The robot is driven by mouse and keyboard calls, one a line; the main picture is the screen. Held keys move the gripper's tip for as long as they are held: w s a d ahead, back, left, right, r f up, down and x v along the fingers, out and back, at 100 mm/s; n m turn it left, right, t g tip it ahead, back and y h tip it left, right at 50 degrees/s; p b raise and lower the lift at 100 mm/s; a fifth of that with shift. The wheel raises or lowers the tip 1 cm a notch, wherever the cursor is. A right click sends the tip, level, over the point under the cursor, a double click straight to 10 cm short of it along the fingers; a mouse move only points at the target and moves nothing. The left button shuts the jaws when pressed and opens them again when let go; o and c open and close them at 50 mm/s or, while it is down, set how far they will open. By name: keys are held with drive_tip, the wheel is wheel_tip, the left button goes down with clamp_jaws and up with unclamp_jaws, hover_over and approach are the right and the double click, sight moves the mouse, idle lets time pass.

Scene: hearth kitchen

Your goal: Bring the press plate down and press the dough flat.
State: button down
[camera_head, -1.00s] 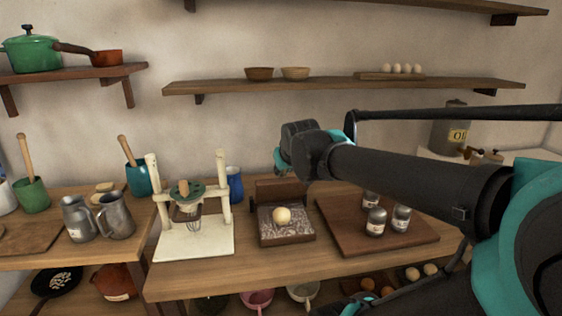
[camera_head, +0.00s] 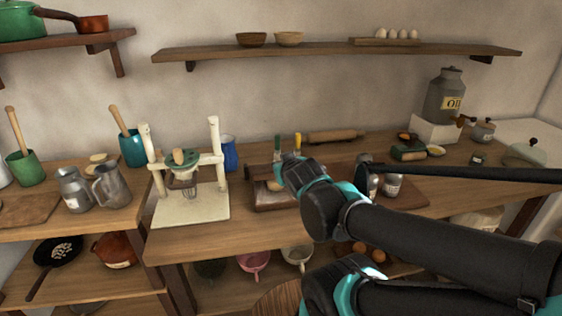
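The dough press (camera_head: 268,204) stands on the wooden counter, right of the white mixer stand, and is mostly covered by my arm. A bit of the pale dough ball (camera_head: 274,186) shows on its bed at the edge of my arm. The raised press plate (camera_head: 260,173) shows only as a brown strip at the back, partly hidden. My gripper (camera_head: 290,168) is over or in front of the press, seen from behind. Its fingertips are not clear, so I cannot tell its opening or whether it touches the plate.
The white mixer stand (camera_head: 190,203) is close on the left. Shakers (camera_head: 392,186) stand on a board to the right. Green and yellow handles (camera_head: 298,142) and a rolling pin (camera_head: 338,137) are behind. Bare counter (camera_head: 190,238) lies in front of the stand.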

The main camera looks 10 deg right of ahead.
drive_tip(key=shift+f, duration=0.15)
drive_tip(key=c, duration=1.5)
unclamp_jaws()
drive_tip(key=shift+s, duration=0.1)
drive_tip(key=shift+r, duration=5.05)
